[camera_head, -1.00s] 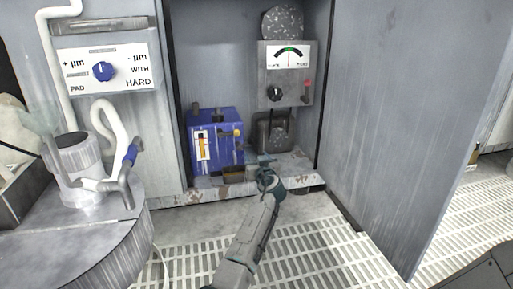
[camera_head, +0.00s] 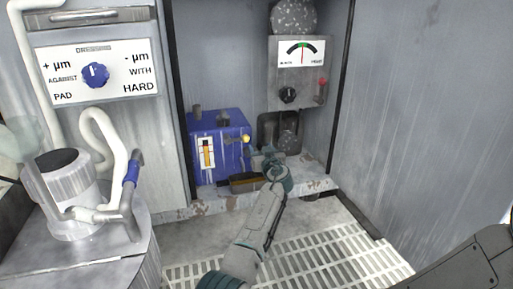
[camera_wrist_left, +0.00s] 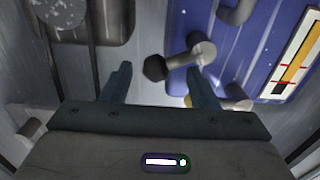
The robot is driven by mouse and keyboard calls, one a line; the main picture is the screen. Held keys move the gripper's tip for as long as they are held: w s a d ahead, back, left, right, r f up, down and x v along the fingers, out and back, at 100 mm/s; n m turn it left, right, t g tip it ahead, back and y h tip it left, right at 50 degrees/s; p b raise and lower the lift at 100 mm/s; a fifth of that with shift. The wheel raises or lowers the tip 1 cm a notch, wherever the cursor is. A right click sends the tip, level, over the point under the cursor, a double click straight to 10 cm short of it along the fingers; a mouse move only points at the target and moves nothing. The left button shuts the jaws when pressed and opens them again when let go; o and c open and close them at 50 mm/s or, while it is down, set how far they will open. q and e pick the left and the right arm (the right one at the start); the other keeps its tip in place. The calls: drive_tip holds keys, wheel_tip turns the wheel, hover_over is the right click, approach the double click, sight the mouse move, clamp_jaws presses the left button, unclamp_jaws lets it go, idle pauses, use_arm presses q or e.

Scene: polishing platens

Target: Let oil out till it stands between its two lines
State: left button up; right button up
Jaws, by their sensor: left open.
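The blue oil box (camera_head: 218,130) stands on the cabinet floor. Its white sight gauge (camera_head: 207,153) holds an amber column. The gauge (camera_wrist_left: 297,55) shows larger in the left wrist view, with red line marks; I cannot tell exactly where the oil stands against them. A grey stem with a dark hexagonal knob (camera_wrist_left: 156,67) sticks out from the box, seen in the left wrist view. My left gripper (camera_wrist_left: 160,76) is open, the knob showing between its fingertips; contact is unclear. In the head view this gripper (camera_head: 268,160) is at the box's lower right. My right gripper is not seen.
A shallow tray with brownish content (camera_head: 245,184) sits below the box, near my left gripper. A grey meter unit (camera_head: 300,75) is to the right. A cabinet door (camera_head: 430,110) stands right, and a metal drum with a white hose (camera_head: 70,195) stands left.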

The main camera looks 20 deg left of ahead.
use_arm(q)
drive_tip(key=c, duration=1)
drive_tip(key=shift+d+f+m+b, duration=0.2)
drive_tip(key=shift+f+m+b, duration=0.5)
drive_tip(key=shift+m+b, duration=0.15)
drive_tip(key=shift+c, duration=0.3)
drive_tip(key=shift+w+d+f+m+b, duration=0.1)
drive_tip(key=shift+f+m+b, duration=0.2)
drive_tip(key=shift+m, duration=0.7)
drive_tip(key=shift+w+d+f+m+b, duration=0.15)
drive_tip(key=shift+f+m, duration=0.25)
drive_tip(key=shift+m, duration=0.55)
drive_tip(key=shift+s+a, duration=0.1)
drive_tip(key=shift+a, duration=0.05)
drive_tip(key=o, duration=1.1)
drive_tip(key=shift+a, duration=0.1)
drive_tip(key=shift+c, duration=0.2)
drive_tip(key=shift+r, duration=0.15)
